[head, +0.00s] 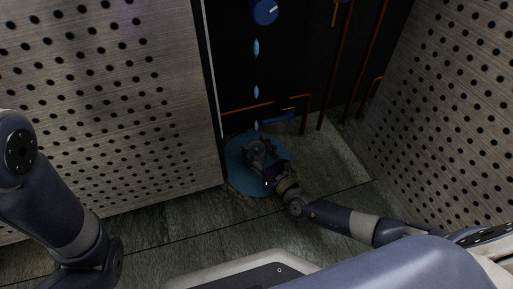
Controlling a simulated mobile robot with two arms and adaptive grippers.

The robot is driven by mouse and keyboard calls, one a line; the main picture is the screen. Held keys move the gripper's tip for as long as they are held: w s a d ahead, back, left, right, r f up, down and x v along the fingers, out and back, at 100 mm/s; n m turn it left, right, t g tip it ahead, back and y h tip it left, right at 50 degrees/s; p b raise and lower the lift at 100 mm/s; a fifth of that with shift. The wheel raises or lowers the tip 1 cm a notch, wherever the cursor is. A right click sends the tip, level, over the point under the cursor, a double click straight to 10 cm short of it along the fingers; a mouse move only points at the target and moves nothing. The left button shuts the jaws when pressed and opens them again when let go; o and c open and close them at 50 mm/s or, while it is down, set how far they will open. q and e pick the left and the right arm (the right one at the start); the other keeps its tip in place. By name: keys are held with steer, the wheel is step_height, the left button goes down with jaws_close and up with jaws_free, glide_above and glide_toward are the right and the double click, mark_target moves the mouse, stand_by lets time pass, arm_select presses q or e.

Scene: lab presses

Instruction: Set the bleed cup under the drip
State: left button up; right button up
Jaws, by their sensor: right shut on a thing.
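Blue drops (256,92) fall in a vertical line below a round blue knob (265,12) on the dark panel. Under them a blue round patch (240,180) lies on the floor, perhaps a puddle. My right gripper (260,151) is low over this patch, just below the lowest visible drop. It is shut on a small greyish thing, apparently the bleed cup (255,147), mostly hidden by the fingers. I cannot tell whether the cup touches the floor. My left arm is at the left; its gripper is out of view.
Perforated metal panels stand at the left (110,100) and right (445,110), leaving a narrow bay between. Copper pipes (340,70) run down the dark back, and a low pipe (250,109) crosses behind my right gripper. Tiled floor (335,165) is clear to the gripper's right.

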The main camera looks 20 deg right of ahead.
steer(key=o, duration=1)
steer(key=shift+c, duration=0.2)
steer(key=shift+o, duration=0.5)
steer(key=shift+r, duration=0.1)
steer(key=shift+s+p, duration=0.3)
steer(key=shift+s, duration=0.05)
steer(key=p+v, duration=0.4)
steer(key=v, duration=0.6)
steer(key=shift+s+d+r, duration=0.1)
steer(key=shift+s+d, duration=0.05)
steer(key=shift+s, duration=0.05)
steer(key=shift+s+d, duration=0.1)
steer(key=shift+s, duration=0.3)
stand_by(0.8)
